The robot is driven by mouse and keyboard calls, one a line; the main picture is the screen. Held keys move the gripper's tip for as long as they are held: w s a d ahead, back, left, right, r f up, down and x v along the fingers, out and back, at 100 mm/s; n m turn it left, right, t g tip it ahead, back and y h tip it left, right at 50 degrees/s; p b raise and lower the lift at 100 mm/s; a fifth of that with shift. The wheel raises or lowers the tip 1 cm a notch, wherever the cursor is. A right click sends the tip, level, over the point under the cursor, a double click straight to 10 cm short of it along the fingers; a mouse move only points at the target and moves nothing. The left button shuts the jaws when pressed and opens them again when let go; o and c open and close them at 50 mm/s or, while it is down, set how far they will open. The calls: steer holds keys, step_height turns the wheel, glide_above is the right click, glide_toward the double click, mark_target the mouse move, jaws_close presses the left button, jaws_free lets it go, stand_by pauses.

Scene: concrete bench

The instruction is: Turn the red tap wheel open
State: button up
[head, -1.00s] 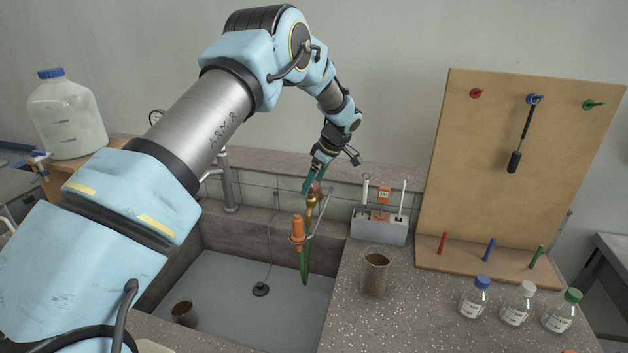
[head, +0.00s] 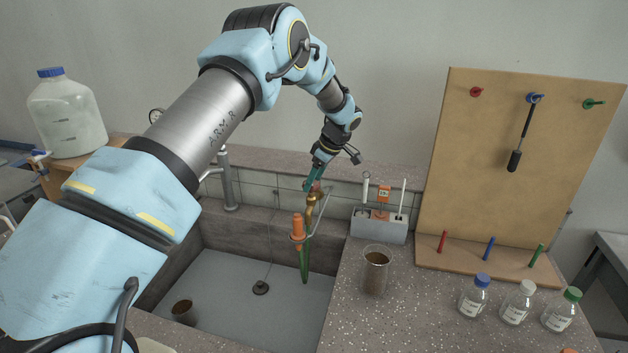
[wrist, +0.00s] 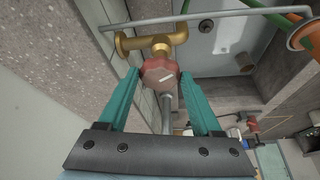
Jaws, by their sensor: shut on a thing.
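The red tap wheel (wrist: 160,73) sits on a brass tap (wrist: 154,43) in the wrist view, with a light mark on its face. My gripper (wrist: 160,82) has its two teal fingers on either side of the wheel, shut on it. In the head view the gripper (head: 315,180) reaches down to the tap from above, and the wheel is mostly hidden behind the fingers. The brass tap body (head: 312,198) shows just below them, over the sink.
The sink basin (head: 240,288) lies below the tap. An orange funnel-like piece with a green tube (head: 304,265) hangs by the tap. A grey rack (head: 380,226), a brown-filled beaker (head: 376,272) and a pegboard (head: 500,190) stand to the right, with several bottles in front of the board.

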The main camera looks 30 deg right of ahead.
steer(key=n, duration=0.2)
steer(key=n+g+y, duration=0.1)
steer(key=n, duration=0.1)
steer(key=shift+w+d, duration=0.15)
steer(key=shift+d, duration=0.1)
steer(key=n, duration=0.2)
steer(key=n+g+y+b, duration=0.1)
steer(key=n, duration=0.1)
steer(key=shift+w+d+f+n+g, duration=0.1)
steer(key=shift+w+f+n+g, duration=0.05)
steer(key=shift+n+g, duration=0.2)
steer(key=shift+w+n+g, duration=0.1)
steer(key=shift+n+g, duration=0.15)
steer(key=shift+n, duration=0.4)
steer(key=shift+d+r+n+b, duration=0.3)
steer(key=shift+r+n, duration=0.05)
steer(key=shift+n, duration=0.45)
steer(key=shift+g, duration=0.3)
steer(key=shift+a, duration=0.15)
steer(key=shift+a+f+n, duration=0.2)
steer(key=shift+n, duration=0.2)
steer(key=shift+a, duration=0.1)
